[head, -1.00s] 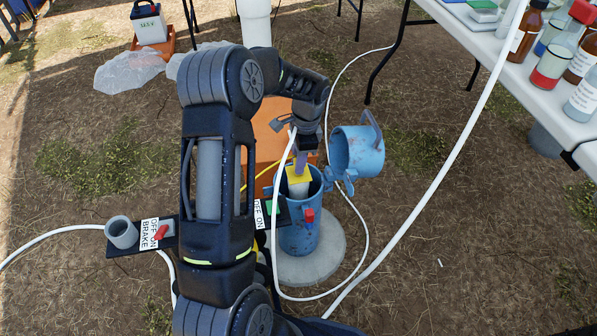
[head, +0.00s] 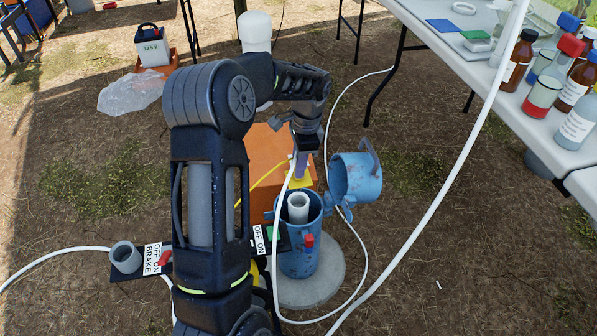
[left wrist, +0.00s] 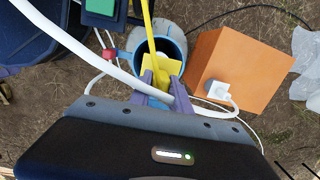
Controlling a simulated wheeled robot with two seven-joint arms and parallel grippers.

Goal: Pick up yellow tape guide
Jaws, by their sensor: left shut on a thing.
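The yellow tape guide (head: 301,182) is between the fingers of my left gripper (head: 301,162), which is shut on it. It is above and behind the open mouth of the blue well casing (head: 300,252), apart from the white inner pipe (head: 298,208). In the left wrist view the guide (left wrist: 160,67) shows between the purple fingertips of the gripper (left wrist: 161,88), with the yellow tape (left wrist: 149,25) running up from it. My right gripper is in neither view.
The blue casing lid (head: 356,177) hangs open at the right. An orange box (head: 262,150) stands behind the casing. A white hose (head: 440,180) crosses the view. A control plate (head: 127,257) is at left, and a table (head: 440,50) with bottles at upper right.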

